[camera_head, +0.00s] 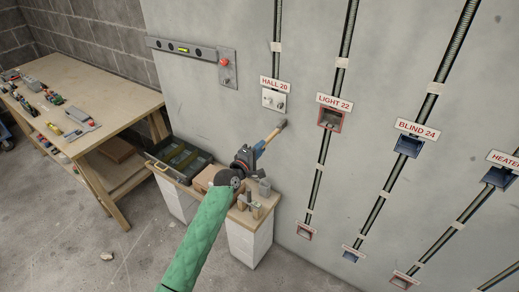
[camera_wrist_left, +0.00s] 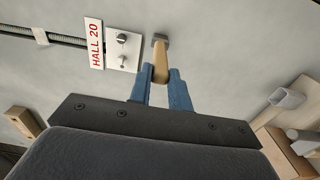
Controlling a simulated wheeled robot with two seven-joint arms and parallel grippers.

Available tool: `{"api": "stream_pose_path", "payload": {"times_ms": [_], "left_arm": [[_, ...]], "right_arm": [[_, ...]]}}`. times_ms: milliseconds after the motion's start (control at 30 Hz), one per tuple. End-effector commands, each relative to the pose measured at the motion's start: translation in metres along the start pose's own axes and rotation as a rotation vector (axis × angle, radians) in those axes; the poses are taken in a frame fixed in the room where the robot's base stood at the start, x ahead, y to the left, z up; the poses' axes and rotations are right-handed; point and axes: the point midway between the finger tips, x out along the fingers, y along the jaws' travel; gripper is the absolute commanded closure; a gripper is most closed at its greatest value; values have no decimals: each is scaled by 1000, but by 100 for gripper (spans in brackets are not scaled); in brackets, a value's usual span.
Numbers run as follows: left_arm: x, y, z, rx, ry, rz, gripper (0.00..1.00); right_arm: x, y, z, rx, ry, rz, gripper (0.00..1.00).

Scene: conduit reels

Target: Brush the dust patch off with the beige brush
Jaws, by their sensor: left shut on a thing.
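My left gripper (camera_head: 262,146) reaches toward the grey wall, below the HALL 20 label. Its blue fingers also show in the left wrist view (camera_wrist_left: 162,80), shut on the handle of the beige brush (camera_head: 275,132). The brush also shows in the left wrist view (camera_wrist_left: 161,62), its grey-brown head pointing away from the fingers at the wall. The head is beside the white HALL 20 plate (camera_head: 273,100); I cannot tell whether it touches the wall. I cannot make out a distinct dust patch. My right gripper is not in view.
A small bench (camera_head: 235,212) with a green case (camera_head: 183,158) and several small blocks stands below my left gripper. Conduits and the LIGHT 22 box (camera_head: 331,117) are to the right. A wooden workbench (camera_head: 95,85) with tools stands at left.

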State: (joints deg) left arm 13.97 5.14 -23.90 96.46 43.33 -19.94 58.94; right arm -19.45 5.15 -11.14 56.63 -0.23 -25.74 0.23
Motion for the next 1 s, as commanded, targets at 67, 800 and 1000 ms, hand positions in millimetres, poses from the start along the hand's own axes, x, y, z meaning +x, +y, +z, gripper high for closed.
{"api": "stream_pose_path", "payload": {"times_ms": [67,800,1000], "left_arm": [[0,-1,-5,1,1,0,100],[0,-1,-36,1,1,1,100],[0,1,-40,0,0,1,100]], "right_arm": [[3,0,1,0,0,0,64],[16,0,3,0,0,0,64],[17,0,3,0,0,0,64]]}}
